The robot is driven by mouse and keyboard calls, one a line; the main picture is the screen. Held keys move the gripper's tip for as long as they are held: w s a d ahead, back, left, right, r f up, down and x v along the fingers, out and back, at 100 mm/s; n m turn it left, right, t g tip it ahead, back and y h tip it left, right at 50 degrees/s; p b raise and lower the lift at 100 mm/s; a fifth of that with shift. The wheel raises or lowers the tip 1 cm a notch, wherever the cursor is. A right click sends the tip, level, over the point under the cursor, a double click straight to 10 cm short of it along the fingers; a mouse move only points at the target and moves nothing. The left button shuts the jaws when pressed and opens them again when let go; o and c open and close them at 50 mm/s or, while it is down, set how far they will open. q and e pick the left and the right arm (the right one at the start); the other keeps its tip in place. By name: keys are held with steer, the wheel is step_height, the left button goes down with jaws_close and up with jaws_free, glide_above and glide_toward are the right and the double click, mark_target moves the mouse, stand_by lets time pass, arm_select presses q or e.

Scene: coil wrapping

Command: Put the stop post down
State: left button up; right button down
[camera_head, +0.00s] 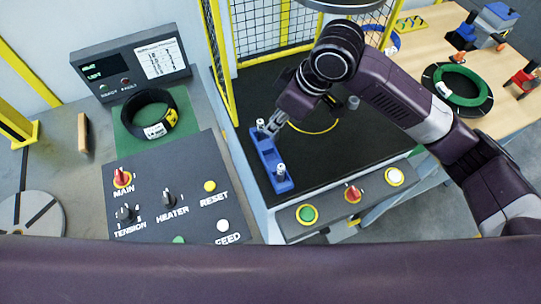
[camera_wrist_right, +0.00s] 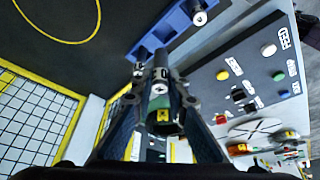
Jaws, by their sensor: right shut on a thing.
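The stop post, a small pale metal pin, shows between the fingertips of my right gripper (camera_head: 270,128), which is shut on it. My right gripper is at the far end of a blue holder (camera_head: 268,165) on the black table top. In the right wrist view the gripper (camera_wrist_right: 160,88) is at the edge of the blue holder (camera_wrist_right: 172,30). Whether the post touches the holder cannot be told. Another metal post (camera_head: 281,172) stands upright at the near end of the holder, also seen in the right wrist view (camera_wrist_right: 198,14). My left gripper is out of view.
A yellow ring line (camera_head: 315,126) marks the black table top (camera_head: 355,150). A button panel (camera_head: 350,195) runs along its front edge. A yellow mesh fence (camera_head: 275,30) stands behind. A control panel (camera_head: 190,222) and a black coil (camera_head: 151,128) are at left.

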steer(key=a, duration=0.1)
steer(key=p, duration=0.2)
glide_above(270, 159)
steer(key=shift+n, duration=0.3)
step_height(270, 159, down, 10)
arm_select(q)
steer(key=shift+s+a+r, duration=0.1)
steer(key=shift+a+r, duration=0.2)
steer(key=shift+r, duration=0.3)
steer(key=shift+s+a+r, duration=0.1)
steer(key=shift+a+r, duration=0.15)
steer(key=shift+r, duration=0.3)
arm_select(e)
steer(key=shift+f, duration=0.1)
steer(key=shift+f, duration=0.1)
steer(key=c, duration=1.9)
jaws_free()
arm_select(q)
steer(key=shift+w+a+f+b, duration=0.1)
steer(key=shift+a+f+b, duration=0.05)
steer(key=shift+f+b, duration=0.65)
arm_select(e)
steer(key=v, duration=1.2)
steer(key=shift+d, duration=0.15)
